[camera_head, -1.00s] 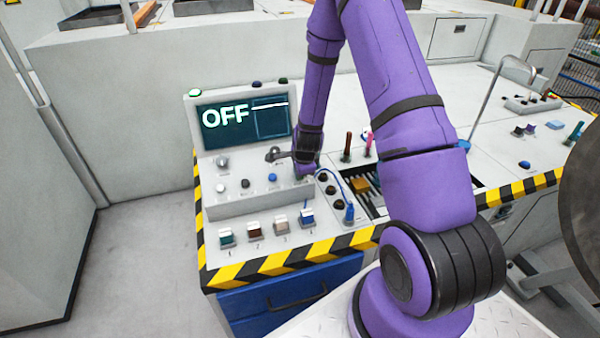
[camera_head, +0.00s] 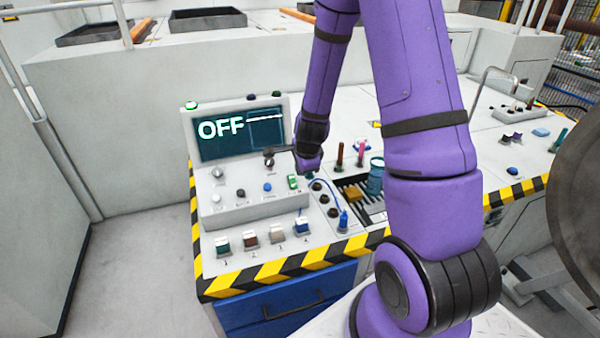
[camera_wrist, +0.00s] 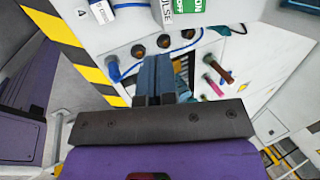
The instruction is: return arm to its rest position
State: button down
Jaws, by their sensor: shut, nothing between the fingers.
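My purple arm (camera_head: 425,90) reaches over the control desk in the head view. My gripper hangs above the desk, just right of the control panel (camera_head: 250,205), at the end of the arm. In the wrist view its fingers (camera_wrist: 156,80) are together and hold nothing. They point toward the desk near a row of dark round sockets (camera_wrist: 163,40), apart from them as far as I can tell. The panel's screen (camera_head: 222,128) reads OFF. A green and white switch (camera_head: 293,182) shows just below my gripper.
A blue cable plug (camera_head: 343,218), a slotted tray with a yellow block (camera_head: 352,192) and a teal cup (camera_head: 376,178) are close to the arm. Upright brown (camera_head: 339,155) and pink handles stand behind. A large dark round part (camera_head: 580,200) is at the right edge.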

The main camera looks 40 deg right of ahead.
jog(key=shift+s+a+r, duration=0.1)
jog(key=shift+s+r, duration=0.15)
jog(key=shift+r, duration=0.1)
